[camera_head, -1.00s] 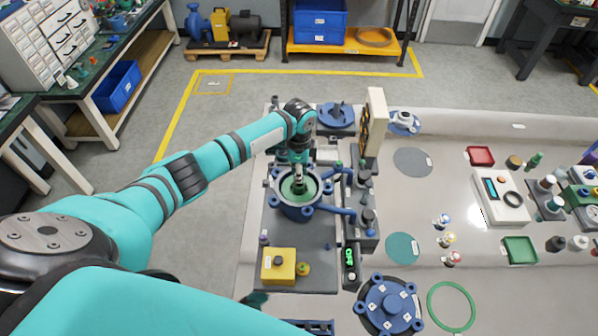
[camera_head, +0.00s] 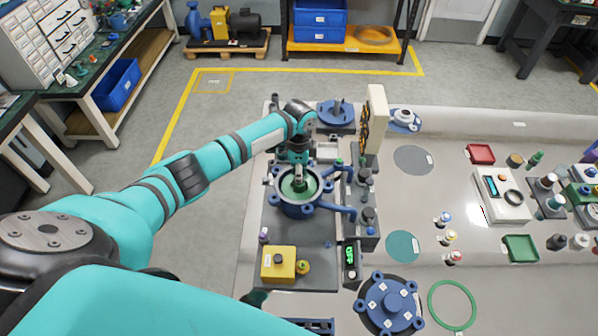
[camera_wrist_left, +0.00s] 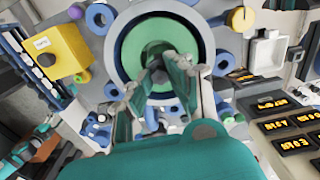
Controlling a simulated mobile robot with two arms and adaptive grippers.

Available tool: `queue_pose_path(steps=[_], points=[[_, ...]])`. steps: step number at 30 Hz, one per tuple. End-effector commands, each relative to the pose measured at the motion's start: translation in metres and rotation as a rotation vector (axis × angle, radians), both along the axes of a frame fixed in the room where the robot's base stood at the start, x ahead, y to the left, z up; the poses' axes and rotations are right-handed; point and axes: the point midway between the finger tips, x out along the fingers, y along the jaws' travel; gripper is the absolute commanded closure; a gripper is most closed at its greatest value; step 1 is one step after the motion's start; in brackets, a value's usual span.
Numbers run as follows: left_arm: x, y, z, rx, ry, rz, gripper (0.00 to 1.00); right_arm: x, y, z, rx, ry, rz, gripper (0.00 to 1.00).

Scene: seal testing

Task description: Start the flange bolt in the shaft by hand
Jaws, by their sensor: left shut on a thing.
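A round blue housing (camera_head: 284,207) with bolt lugs and a green inner face stands on the grey bench plate. My left gripper (camera_head: 299,183) reaches down into its open top. In the left wrist view the gripper (camera_wrist_left: 158,68) is over the middle of the green face (camera_wrist_left: 130,48), inside the pale ring of the housing (camera_wrist_left: 110,50). Its fingers are shut on a small part, which I take to be the flange bolt. The fingers mostly hide it and the shaft mouth, so I cannot tell how deep it sits. My right gripper is out of view.
A yellow box (camera_head: 277,264) stands in front of the housing. Blue pipework (camera_head: 335,208) and a tall beige panel (camera_head: 376,120) stand to its right. A blue flange (camera_head: 389,303) and a green ring (camera_head: 452,305) lie at the front. Bench space farther right is partly clear.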

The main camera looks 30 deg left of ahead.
Motion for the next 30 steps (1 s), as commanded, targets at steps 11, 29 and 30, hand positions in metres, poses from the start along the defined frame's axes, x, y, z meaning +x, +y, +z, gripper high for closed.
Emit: queue_pose_path(steps=[11,29,30], points=[[0.0000,-0.0002,-0.0043,0.000,0.000,0.000,1.00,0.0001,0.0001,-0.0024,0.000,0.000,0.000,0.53],[-0.0003,-0.0001,-0.0081,0.000,0.001,0.000,1.00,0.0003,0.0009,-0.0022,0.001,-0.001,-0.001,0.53],[-0.0004,-0.0002,-0.0083,0.000,0.001,0.000,1.00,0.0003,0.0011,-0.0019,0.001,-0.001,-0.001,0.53]])
